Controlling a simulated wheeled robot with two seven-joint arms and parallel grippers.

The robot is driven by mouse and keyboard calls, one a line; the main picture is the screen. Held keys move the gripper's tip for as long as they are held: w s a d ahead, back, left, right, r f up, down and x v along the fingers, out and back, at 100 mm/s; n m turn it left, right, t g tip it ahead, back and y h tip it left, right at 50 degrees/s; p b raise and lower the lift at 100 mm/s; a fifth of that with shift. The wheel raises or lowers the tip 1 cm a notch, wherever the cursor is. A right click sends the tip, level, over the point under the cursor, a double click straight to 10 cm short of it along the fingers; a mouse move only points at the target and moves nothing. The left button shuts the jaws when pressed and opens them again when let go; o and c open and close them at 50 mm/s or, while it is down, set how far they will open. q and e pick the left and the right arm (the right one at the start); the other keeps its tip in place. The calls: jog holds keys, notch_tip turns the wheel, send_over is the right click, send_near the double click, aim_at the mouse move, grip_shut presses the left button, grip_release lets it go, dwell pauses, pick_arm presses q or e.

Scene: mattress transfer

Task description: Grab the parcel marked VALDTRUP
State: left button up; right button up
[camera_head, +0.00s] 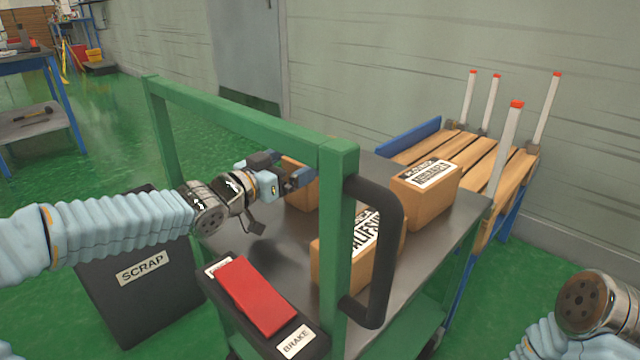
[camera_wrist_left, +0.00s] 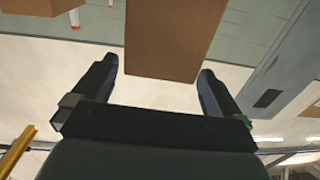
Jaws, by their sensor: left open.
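Three brown cardboard parcels stand on the grey cart top (camera_head: 410,290). The back-left parcel (camera_head: 299,197) is partly hidden by my left gripper and the green frame; no label on it shows. The front parcel (camera_head: 333,266) has a white label partly hidden by the frame and handle; "ALIFS" can be read. The right parcel (camera_head: 425,200) has a label too small to read surely. My left gripper (camera_head: 287,172) is open at the back-left parcel. In the left wrist view a plain cardboard parcel (camera_wrist_left: 172,38) lies between and beyond the open fingers (camera_wrist_left: 158,70). My right gripper is out of view.
The cart's green frame (camera_head: 240,115) and black handle (camera_head: 385,250) stand close to my left arm. A red brake pedal (camera_head: 257,297) and a black SCRAP bin (camera_head: 130,300) are in front. A slatted wooden rack (camera_head: 430,148) with red-tipped posts stands behind right.

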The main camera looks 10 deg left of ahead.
pick_arm(q)
jog(key=shift+b+x, duration=1.25)
jog(key=shift+x, duration=1.1)
jog(key=shift+w+d, duration=0.3)
jog(key=shift+w, duration=0.15)
jog(key=c, duration=1.7)
jog(key=shift+r, duration=0.15)
jog(key=shift+c, duration=0.5)
